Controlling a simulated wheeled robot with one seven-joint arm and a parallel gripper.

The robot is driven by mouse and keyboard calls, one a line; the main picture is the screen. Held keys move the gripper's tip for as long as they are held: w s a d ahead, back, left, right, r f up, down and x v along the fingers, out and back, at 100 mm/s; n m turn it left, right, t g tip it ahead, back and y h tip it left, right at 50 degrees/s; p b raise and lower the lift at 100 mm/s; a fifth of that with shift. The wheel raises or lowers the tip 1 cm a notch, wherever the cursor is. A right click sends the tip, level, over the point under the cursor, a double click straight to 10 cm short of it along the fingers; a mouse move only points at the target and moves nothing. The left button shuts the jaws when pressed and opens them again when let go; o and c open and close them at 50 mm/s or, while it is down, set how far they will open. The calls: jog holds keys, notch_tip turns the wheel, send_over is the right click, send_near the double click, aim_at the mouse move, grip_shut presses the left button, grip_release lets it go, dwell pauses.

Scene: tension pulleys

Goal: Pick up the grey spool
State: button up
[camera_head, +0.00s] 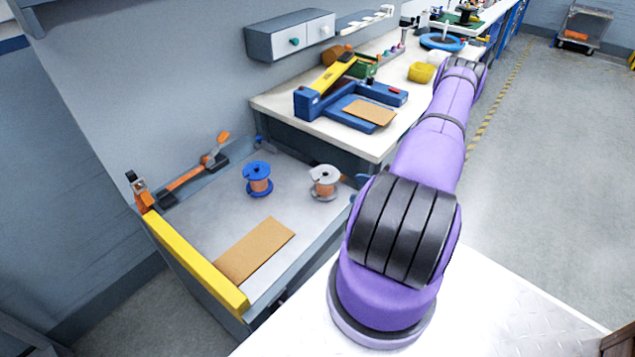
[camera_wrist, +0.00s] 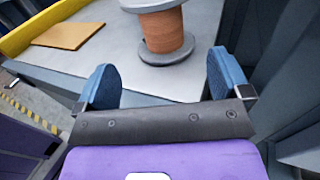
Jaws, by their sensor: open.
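The grey spool (camera_head: 324,182) stands upright on the grey worktop, with pale grey flanges and copper-coloured winding. It also shows in the wrist view (camera_wrist: 163,32), top centre, its upper part cut off by the frame edge. My gripper (camera_wrist: 161,62) is open, with its blue fingers spread wide to the left and right. The spool stands beyond the fingertips, roughly in line with the gap, and nothing is held. In the head view my purple arm hides most of the gripper. A blue spool (camera_head: 258,179) with copper winding stands left of the grey one.
A brown board (camera_head: 255,251) lies on the worktop (camera_head: 213,221) near the yellow edge rail (camera_head: 194,261). An orange-handled tool (camera_head: 195,179) lies along the back left. A higher white bench (camera_head: 281,104) with a blue fixture (camera_head: 341,104) stands beyond the spools.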

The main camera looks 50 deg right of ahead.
aim_at(330, 182)
jog(key=x, duration=1)
jog(key=shift+w+r, duration=0.15)
jog(key=shift+w, duration=0.05)
jog(key=shift+r, duration=0.1)
jog(key=c, duration=1.6)
